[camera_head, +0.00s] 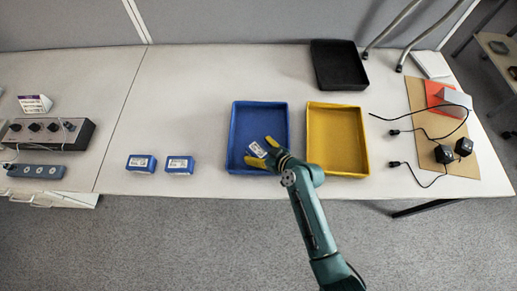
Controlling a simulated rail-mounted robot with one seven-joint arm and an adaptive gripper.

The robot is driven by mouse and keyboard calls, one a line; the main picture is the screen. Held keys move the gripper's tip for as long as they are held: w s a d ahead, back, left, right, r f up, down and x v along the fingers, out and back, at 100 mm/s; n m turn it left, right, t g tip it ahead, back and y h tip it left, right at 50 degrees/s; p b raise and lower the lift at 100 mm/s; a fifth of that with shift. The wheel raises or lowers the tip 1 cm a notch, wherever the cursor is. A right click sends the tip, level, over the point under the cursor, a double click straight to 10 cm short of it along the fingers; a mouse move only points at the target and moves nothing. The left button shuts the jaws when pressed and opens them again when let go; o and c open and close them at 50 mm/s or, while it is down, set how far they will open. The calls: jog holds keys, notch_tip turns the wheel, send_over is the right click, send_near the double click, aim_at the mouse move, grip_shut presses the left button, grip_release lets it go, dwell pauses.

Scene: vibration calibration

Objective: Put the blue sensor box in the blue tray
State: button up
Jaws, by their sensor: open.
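The blue tray (238,122) lies in the middle of the table. My gripper (262,152) is over the lower right part of this tray, with its yellow fingers apart. A small item with a white label (257,150) shows between or just beyond the fingers, tilted in the picture. It looks like a sensor box, but its blue body is hard to make out against the tray. Whether it rests on the tray floor I cannot tell. Two more blue sensor boxes stand on the table left of the tray, one (141,163) beside the other (180,165).
A yellow tray (336,130) stands right of the blue tray, and a black tray (338,65) behind it. A brown board (440,125) with cables and dark blocks is at the right. A control box (48,133) is at the far left. The table behind the blue boxes is clear.

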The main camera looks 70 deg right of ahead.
jog(key=shift+r, duration=0.25)
jog(key=p+v, duration=0.2)
jog(key=v, duration=1)
jog(key=shift+p, duration=0.3)
jog(key=shift+f, duration=0.1)
